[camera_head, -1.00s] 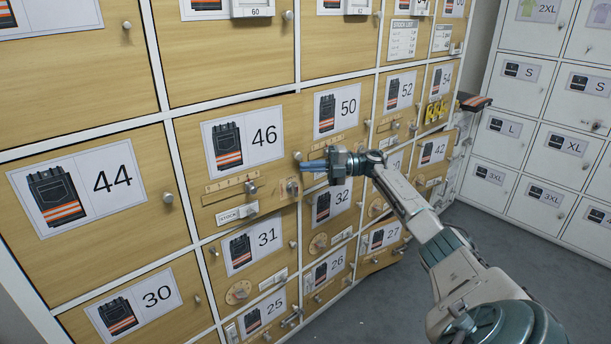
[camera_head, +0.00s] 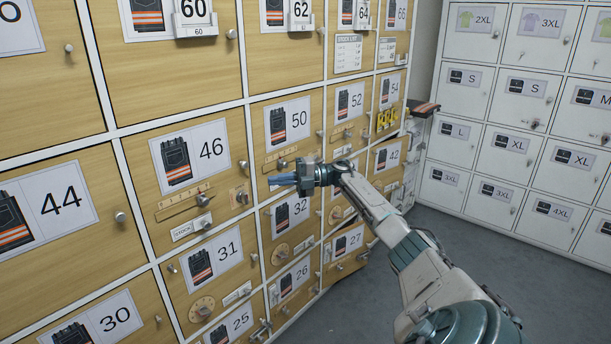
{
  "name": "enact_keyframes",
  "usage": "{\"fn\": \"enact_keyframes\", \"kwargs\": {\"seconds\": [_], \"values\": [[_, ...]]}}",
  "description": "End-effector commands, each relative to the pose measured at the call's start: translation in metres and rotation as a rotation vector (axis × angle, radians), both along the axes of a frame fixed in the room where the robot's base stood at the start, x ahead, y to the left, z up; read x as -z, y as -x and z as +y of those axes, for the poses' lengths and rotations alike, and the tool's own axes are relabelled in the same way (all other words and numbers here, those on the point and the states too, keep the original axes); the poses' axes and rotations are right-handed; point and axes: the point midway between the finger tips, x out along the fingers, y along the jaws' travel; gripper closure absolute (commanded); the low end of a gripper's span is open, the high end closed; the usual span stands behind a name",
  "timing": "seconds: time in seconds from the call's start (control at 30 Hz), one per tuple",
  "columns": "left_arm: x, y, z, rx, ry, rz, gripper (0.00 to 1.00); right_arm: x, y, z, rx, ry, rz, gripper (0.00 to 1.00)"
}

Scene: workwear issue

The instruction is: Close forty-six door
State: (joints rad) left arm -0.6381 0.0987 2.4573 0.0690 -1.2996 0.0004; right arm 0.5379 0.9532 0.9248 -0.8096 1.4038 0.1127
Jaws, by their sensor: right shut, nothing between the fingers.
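The forty-six door (camera_head: 142,172) is a wooden locker door at the left centre of the head view. It carries a label with 46 and a picture of dark trousers with orange bands. A slotted strip, a small knob, a stock tag and a latch plate (camera_head: 240,195) sit on its lower part. It looks flush with the white frame around it. My right gripper (camera_head: 274,182) is shut and empty, just right of the door's right edge, in front of the column with doors 50 and 32. I see no contact with the door. My left gripper is out of view.
Door 44 (camera_head: 105,190) is to the left, door 31 (camera_head: 231,274) below and door 50 (camera_head: 306,116) to the right, all with protruding knobs or fittings. White lockers (camera_head: 500,150) stand along the right. The grey floor (camera_head: 400,280) between is clear.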

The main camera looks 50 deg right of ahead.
Motion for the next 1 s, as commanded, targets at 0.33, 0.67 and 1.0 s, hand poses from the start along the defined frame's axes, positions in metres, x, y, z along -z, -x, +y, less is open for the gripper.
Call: {"fn": "enact_keyframes", "kwargs": {"seconds": [0.33, 0.67, 1.0], "values": [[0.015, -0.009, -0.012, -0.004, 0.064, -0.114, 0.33, 0.0, 0.018, -0.059, 0.004, -0.003, -0.004, 1.0], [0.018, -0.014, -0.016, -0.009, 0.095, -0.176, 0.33, 0.0, 0.025, -0.081, 0.001, -0.002, -0.003, 1.0], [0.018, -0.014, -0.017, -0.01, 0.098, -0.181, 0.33, 0.0, 0.026, -0.082, 0.0, 0.0, -0.001, 1.0]]}}
